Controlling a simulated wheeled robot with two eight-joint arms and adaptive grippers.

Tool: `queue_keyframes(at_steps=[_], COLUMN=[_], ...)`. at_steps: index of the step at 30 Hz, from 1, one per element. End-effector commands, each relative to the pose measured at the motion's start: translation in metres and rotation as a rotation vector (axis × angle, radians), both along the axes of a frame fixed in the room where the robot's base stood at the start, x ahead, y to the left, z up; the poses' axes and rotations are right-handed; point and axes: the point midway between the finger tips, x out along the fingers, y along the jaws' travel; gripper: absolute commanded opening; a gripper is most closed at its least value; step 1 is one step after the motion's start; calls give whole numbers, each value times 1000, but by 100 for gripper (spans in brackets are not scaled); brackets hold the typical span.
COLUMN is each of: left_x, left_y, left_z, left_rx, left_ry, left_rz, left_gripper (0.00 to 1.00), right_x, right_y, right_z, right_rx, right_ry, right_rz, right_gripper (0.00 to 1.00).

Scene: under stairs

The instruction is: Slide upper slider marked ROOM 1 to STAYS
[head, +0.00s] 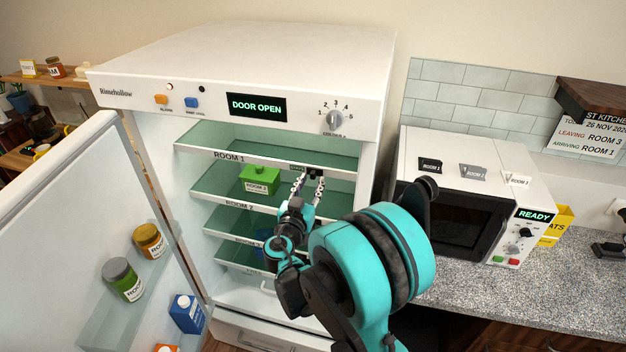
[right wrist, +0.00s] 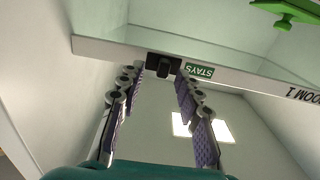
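The upper slider is a small black block with a raised knob (right wrist: 163,67) on the white front edge of the upper shelf (head: 265,161). That edge bears the marking ROOM 1 (right wrist: 302,96). A green STAYS label (right wrist: 200,71) shows beside the slider in the right wrist view, where the lettering is upside down. My right gripper (head: 308,186) is inside the open fridge at the right end of this shelf edge. In the right wrist view its purple-padded fingers (right wrist: 157,82) are apart, with the slider between or just beyond the tips. Contact cannot be told. My left gripper is out of view.
A green ROOM 1 container (head: 259,178) stands in the fridge left of my gripper. More shelves lie below. The open door (head: 75,215) holding jars fills the left. A microwave (head: 455,205) stands right on the counter (head: 530,280). The fridge's inner side wall is close to my gripper.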

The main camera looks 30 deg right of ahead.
Motion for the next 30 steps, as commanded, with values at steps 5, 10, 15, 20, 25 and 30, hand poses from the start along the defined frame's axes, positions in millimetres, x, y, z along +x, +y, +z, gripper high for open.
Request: queue_keyframes(at_steps=[5, 10, 15, 20, 25, 30], left_x=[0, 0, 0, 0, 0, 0], left_y=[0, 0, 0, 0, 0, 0], left_z=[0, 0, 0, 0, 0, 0], left_rx=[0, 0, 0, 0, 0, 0], left_ry=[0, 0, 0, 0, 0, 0], left_rz=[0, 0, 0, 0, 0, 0], left_gripper=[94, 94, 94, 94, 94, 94], right_x=[-27, -48, -60, -62, -62, -62], right_y=[33, 57, 69, 71, 71, 71], right_z=[0, 0, 0, 0, 0, 0], right_rx=[0, 0, 0, 0, 0, 0], right_ry=[0, 0, 0, 0, 0, 0], right_rz=[4, 3, 0, -2, -2, -2], right_gripper=[34, 34, 34, 34, 34, 34])
